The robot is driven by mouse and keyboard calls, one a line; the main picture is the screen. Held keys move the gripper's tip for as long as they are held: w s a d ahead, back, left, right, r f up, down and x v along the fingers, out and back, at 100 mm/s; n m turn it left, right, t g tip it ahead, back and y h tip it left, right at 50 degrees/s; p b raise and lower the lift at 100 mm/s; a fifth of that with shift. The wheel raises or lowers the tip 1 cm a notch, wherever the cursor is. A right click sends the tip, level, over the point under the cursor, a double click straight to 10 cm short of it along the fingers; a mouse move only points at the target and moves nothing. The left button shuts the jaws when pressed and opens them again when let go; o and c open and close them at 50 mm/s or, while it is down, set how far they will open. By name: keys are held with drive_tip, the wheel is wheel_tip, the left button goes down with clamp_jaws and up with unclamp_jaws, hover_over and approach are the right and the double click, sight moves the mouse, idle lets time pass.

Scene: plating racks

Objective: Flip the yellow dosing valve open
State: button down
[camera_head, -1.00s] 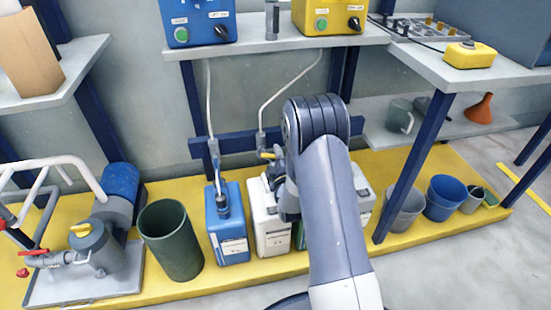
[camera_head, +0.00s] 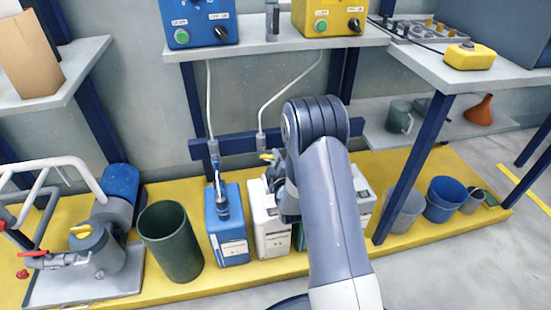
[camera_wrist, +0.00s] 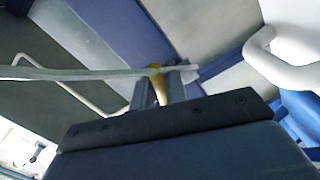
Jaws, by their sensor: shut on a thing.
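The yellow dosing valve lever (camera_head: 267,157) sits at the lower end of a pale hose, above the white canister (camera_head: 268,220). My gripper (camera_head: 279,161) is at the lever, partly hidden behind my arm in the head view. In the wrist view, my gripper (camera_wrist: 158,92) has its two fingers close on either side of the yellow lever (camera_wrist: 156,82), shut on it. The lever's upper end shows beyond the fingertips, next to a grey pipe. The valve body is mostly hidden in the head view.
A blue canister (camera_head: 226,226) with its own hose fitting stands left of the white one. A green bin (camera_head: 170,241) is farther left. Blue and yellow control boxes stand on the shelf (camera_head: 275,45) above. A dark blue post (camera_head: 412,175) rises to the right.

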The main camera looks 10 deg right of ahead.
drive_tip(key=m, duration=0.1)
drive_tip(key=f+m, duration=0.1)
drive_tip(key=m, duration=0.1)
drive_tip(key=shift+a, duration=0.3)
drive_tip(key=shift+a+f+m, duration=0.2)
drive_tip(key=shift+f+m, duration=0.05)
drive_tip(key=shift+m, duration=0.65)
drive_tip(key=shift+a+f+m, duration=0.2)
drive_tip(key=shift+m, duration=0.7)
drive_tip(key=c, duration=1.5)
unclamp_jaws()
drive_tip(key=shift+s, duration=0.1)
drive_tip(key=s+p, duration=0.2)
drive_tip(key=s, duration=0.8)
drive_tip(key=shift+s, duration=0.35)
drive_tip(key=shift+o, duration=0.3)
drive_tip(key=shift+p, duration=0.3)
